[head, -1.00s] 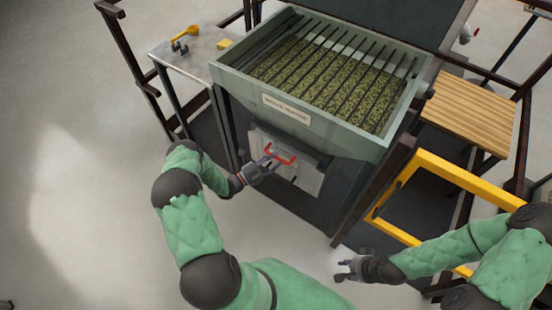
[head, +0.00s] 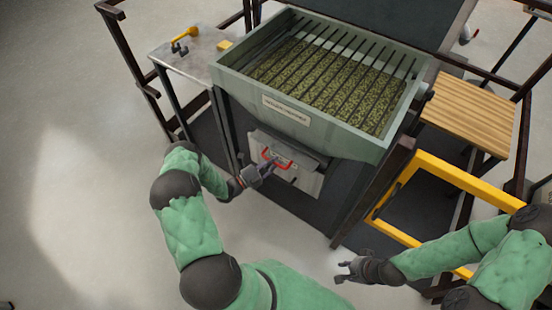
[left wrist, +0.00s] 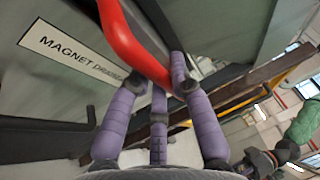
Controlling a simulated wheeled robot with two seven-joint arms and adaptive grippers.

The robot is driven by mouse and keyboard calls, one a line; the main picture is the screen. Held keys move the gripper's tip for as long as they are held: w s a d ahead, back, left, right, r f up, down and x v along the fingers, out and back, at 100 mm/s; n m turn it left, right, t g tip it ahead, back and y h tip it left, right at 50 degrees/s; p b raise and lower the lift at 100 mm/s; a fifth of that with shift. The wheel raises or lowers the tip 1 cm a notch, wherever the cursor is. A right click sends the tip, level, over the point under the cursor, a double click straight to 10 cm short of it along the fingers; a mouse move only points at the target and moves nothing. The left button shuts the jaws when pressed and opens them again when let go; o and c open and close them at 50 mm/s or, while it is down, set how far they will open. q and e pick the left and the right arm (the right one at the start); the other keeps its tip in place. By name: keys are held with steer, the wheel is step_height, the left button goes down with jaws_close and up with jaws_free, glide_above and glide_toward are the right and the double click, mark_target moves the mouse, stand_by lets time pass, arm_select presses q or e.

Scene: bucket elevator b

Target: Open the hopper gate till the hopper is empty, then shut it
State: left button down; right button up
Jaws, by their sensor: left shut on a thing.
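The green hopper (head: 235,82) stands in the middle of the head view, with greenish grain (head: 330,85) under its dark grate bars. Below its front wall is a pale gate plate (head: 308,182) with a red handle (head: 284,163). My left gripper (head: 267,168) is shut on the red handle. In the left wrist view the purple fingers (left wrist: 172,82) close around the lower end of the red handle (left wrist: 128,42). My right gripper (head: 343,270) is open and empty, low in front of the hopper. The gate's opening and any outflow are hidden.
A side table (head: 190,62) at left holds a yellow-handled tool (head: 183,34) and a yellow block (head: 224,45). A slatted wooden platform (head: 470,110) and a yellow frame (head: 455,172) stand at right. Dark posts flank the hopper. The floor (head: 80,200) at left is clear.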

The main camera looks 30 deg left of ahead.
arm_select(q)
steer(key=s, duration=0.9)
steer(key=shift+a+p, duration=0.35)
steer(key=shift+s, duration=0.1)
steer(key=c, duration=1.1)
jaws_free()
steer(key=v, duration=1.2)
steer(key=shift+a, duration=0.1)
